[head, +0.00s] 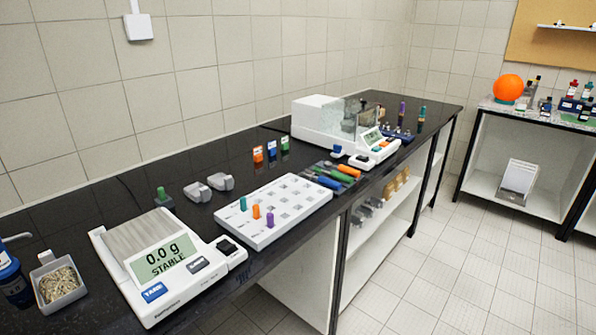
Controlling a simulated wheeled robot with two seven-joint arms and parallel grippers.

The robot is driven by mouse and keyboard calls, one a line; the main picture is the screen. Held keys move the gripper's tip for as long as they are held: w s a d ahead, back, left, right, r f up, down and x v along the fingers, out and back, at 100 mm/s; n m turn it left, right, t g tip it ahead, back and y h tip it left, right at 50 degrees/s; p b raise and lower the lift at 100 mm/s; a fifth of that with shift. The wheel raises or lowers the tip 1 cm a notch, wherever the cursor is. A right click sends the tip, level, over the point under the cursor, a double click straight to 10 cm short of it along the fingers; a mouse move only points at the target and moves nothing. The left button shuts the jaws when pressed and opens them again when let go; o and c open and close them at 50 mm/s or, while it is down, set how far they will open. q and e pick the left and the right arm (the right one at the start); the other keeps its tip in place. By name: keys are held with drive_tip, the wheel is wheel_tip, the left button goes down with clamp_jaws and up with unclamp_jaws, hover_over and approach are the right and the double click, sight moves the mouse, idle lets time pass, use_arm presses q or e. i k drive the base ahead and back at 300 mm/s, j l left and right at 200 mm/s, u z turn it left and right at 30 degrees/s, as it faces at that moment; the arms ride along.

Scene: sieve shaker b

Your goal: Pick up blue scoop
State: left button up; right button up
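A blue-handled tool (328,182), which looks like the blue scoop, lies on the black bench near its front edge. It is in a dark holder or mat to the right of the white perforated tray. A green-handled tool (320,171) and orange-handled tools (348,171) lie close beside it. Its working end is too small to make out. Neither of my grippers is in view.
The white tray (302,204) holds several coloured pegs. A scale (160,262) reading "0.0 g STABLE" stands at the front left, beside a dish of grains (58,284). A shielded balance (330,122) stands behind the tools. Floor (450,270) is clear at right.

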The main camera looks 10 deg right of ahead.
sight(320, 179)
drive_tip(key=i+l+u, duration=0.4)
drive_tip(key=l, duration=0.3)
drive_tip(key=i+l+u, duration=0.15)
drive_tip(key=l+u, duration=0.3)
drive_tip(key=l, duration=0.35)
drive_tip(key=i+l+u, duration=0.1)
drive_tip(key=l+u, duration=0.3)
drive_tip(key=l, duration=0.4)
drive_tip(key=l+u, duration=0.4)
drive_tip(key=l, duration=0.5)
